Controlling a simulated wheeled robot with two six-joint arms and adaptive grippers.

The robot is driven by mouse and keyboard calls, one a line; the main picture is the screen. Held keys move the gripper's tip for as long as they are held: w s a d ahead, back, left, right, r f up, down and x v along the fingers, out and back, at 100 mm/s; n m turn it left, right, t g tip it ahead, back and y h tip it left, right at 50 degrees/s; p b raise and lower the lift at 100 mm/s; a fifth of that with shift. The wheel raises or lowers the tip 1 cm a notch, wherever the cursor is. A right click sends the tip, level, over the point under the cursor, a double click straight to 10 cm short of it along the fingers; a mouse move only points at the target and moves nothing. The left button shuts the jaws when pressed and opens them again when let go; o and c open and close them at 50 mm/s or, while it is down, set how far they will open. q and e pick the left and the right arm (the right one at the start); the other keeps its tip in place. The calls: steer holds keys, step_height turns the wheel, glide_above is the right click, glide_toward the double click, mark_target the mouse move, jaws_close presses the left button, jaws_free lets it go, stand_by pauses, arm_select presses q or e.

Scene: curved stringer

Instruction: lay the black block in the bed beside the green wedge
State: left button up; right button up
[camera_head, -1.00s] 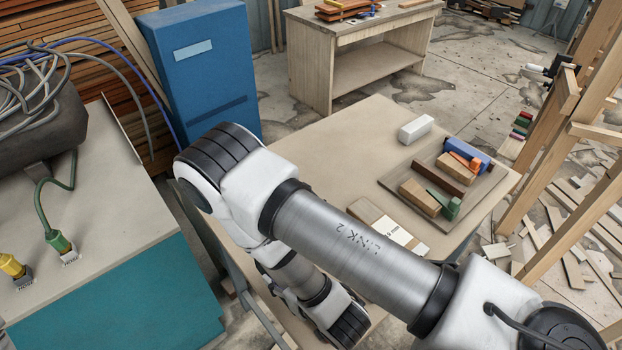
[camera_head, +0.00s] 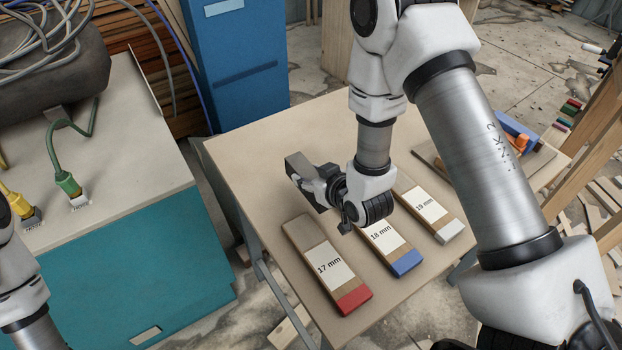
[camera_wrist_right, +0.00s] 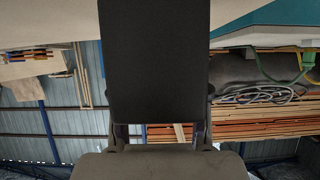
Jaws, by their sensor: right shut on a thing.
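My right gripper (camera_head: 322,188) is shut on a dark block, which I take to be the black block (camera_head: 298,164), held above the table's left part. In the right wrist view the black block (camera_wrist_right: 155,60) fills the top middle between the fingers. The bed (camera_head: 428,154) is at the table's right, mostly hidden behind my right arm. The green wedge is hidden by that arm. My left gripper is out of view; only part of the left arm shows at the left edge.
Three labelled blocks lie at the table's front: 17 mm with a red end (camera_head: 354,300), 18 mm with a blue end (camera_head: 406,263) and 19 mm with a pale end (camera_head: 449,232). Blue (camera_head: 518,127) and orange (camera_head: 521,143) pieces show at the bed. The table's left part (camera_head: 250,150) is clear.

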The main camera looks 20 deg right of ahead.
mark_target(311, 177)
steer(key=shift+w+d+f+p, duration=0.15)
steer(key=shift+w+d, duration=0.2)
steer(key=shift+w, duration=0.2)
steer(key=shift+w+d+r+p, duration=0.15)
steer(key=shift+w+d, duration=0.2)
steer(key=shift+w, duration=0.2)
step_height(311, 177, down, 3)
steer(key=shift+f+p, duration=0.1)
steer(key=shift+p, duration=0.5)
steer(key=shift+a+f, duration=0.1)
steer(key=shift+f, duration=0.25)
steer(key=shift+f, duration=0.1)
steer(key=o, duration=0.9)
steer(key=shift+f, duration=0.15)
steer(key=o, duration=0.4)
